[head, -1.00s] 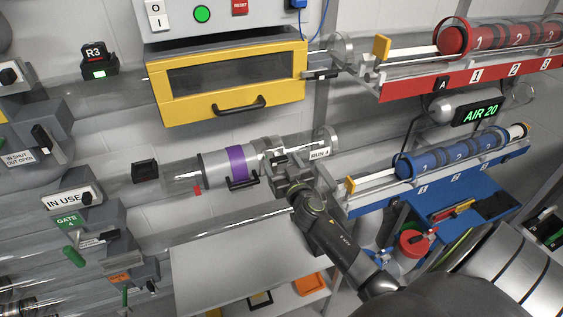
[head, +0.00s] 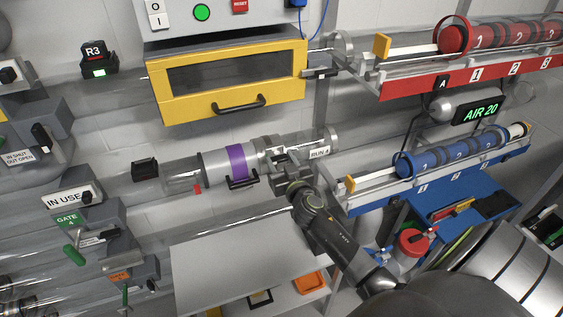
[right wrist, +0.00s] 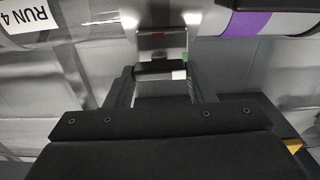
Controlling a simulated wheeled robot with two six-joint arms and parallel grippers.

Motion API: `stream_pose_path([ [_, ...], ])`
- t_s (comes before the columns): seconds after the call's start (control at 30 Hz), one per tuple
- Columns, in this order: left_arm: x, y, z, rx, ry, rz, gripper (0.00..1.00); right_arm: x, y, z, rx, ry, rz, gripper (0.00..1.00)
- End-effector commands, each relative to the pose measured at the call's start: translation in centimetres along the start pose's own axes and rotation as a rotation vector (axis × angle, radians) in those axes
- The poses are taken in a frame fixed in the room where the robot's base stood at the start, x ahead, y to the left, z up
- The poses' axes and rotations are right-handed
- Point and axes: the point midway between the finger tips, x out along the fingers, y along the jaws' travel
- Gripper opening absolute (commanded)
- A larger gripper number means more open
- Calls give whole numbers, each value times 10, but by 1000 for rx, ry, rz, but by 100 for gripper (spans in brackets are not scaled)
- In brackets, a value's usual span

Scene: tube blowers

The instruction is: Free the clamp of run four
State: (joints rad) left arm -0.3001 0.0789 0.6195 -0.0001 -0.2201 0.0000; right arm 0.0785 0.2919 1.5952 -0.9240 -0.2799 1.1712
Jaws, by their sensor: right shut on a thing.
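The run four tube, labelled RUN 4 (head: 319,152), runs across the middle of the head view, and its label also shows in the right wrist view (right wrist: 38,20). A grey tube section with a purple band (head: 237,162) lies left of my right gripper (head: 278,168). In the right wrist view the clamp (right wrist: 160,42) is a bright metal piece with a small red mark. Its dark crossbar handle (right wrist: 160,70) sits between my right fingers, which are shut on it. In the head view my gripper hides most of the clamp. My left gripper is out of view.
A yellow-framed box (head: 230,82) with a black handle hangs above the tube. A blue rack (head: 440,178) of blue carriers is at the right, under a red rack (head: 470,78). A grey shelf (head: 245,262) lies below. Valve boxes (head: 88,215) stand at the left.

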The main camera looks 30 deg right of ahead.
Motion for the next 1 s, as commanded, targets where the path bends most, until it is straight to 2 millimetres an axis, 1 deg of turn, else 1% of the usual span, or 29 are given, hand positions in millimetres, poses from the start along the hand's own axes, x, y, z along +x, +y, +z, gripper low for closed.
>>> stream_pose_path([
  [0.27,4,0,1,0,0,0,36,0,-1,2,-159,-1,0,26],
  [0.6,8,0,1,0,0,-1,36,0,-2,2,-474,-1,0,26],
  [1.0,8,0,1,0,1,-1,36,0,-4,2,-854,-2,-1,26],
])
